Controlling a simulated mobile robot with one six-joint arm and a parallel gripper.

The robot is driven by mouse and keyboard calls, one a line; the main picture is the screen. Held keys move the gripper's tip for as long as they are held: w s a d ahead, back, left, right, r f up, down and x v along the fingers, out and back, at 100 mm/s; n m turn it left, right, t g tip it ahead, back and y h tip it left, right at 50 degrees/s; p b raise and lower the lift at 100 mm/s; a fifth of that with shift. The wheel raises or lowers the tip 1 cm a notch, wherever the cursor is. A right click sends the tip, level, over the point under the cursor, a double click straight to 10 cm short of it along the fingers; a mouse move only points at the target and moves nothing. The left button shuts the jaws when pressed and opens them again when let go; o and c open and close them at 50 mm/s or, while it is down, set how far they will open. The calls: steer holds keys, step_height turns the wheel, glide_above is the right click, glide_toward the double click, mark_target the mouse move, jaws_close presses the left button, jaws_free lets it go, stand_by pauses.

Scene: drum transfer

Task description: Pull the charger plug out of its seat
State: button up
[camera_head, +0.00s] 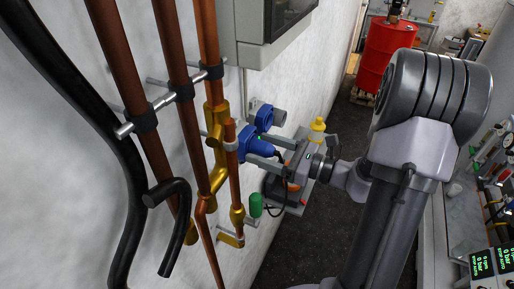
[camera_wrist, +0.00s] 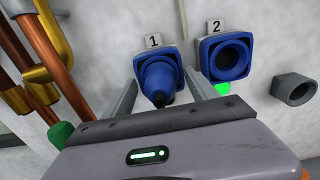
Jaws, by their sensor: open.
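The blue charger plug (camera_wrist: 160,82) with a black cable end sits in the blue seat marked 1 (camera_wrist: 157,54) on the wall. It also shows in the head view (camera_head: 260,148). My gripper (camera_wrist: 161,76) is open, with one finger on each side of the plug. Gaps seem to show between the fingers and the plug in the wrist view; contact cannot be told for sure. My gripper also shows at the plug in the head view (camera_head: 256,146), reaching in from the right. The inside of seat 1 is hidden by the plug.
A second blue seat marked 2 (camera_wrist: 231,57) is beside it, empty. A grey round fitting (camera_wrist: 294,90) is further right. Copper and yellow pipes (camera_head: 214,110) with a green handle (camera_head: 256,205) stand close on the left. A red drum (camera_head: 382,55) stands at the back.

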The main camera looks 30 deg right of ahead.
steer(key=shift+c, duration=0.2)
jaws_close()
steer(key=shift+s+d, duration=0.1)
steer(key=shift+b+v, duration=0.6)
steer(key=shift+v, duration=2.25)
